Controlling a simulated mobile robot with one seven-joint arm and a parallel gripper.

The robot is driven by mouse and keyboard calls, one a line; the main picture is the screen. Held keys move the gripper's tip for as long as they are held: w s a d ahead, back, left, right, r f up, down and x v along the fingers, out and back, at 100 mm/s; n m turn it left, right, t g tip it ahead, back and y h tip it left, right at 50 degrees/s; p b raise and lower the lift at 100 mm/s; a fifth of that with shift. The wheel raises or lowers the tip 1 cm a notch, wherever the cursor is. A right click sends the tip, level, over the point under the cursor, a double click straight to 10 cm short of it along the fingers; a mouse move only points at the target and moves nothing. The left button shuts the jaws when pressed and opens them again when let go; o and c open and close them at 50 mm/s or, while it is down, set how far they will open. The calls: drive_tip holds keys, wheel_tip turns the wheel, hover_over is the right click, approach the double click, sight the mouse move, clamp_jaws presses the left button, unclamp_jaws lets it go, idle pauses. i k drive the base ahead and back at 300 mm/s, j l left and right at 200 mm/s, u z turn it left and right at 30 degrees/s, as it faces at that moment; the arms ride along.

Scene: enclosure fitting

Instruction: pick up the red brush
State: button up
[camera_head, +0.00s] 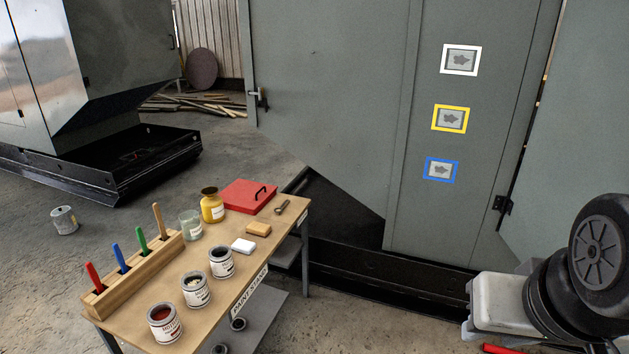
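The red brush (96,277) stands upright, tilted a little, in the left end of a wooden holder (138,277) on the paint cart (222,266). Only its red handle shows; its lower end is hidden in the holder. A blue brush (121,257), a green brush (142,240) and a plain wood-handled brush (159,220) stand in the same row to its right. Nothing touches the red handle from above.
Open paint cans (164,323) stand before the holder. A can (64,220) stands on the floor. Dark round parts and a grey box fill the lower right.

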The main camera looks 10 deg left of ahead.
sight(89, 267)
drive_tip(key=j+z, duration=0.15)
drive_tip(key=j, duration=1.6)
drive_tip(key=k+j+z, duration=0.1)
drive_tip(key=j, duration=3.55)
drive_tip(key=i, duration=0.05)
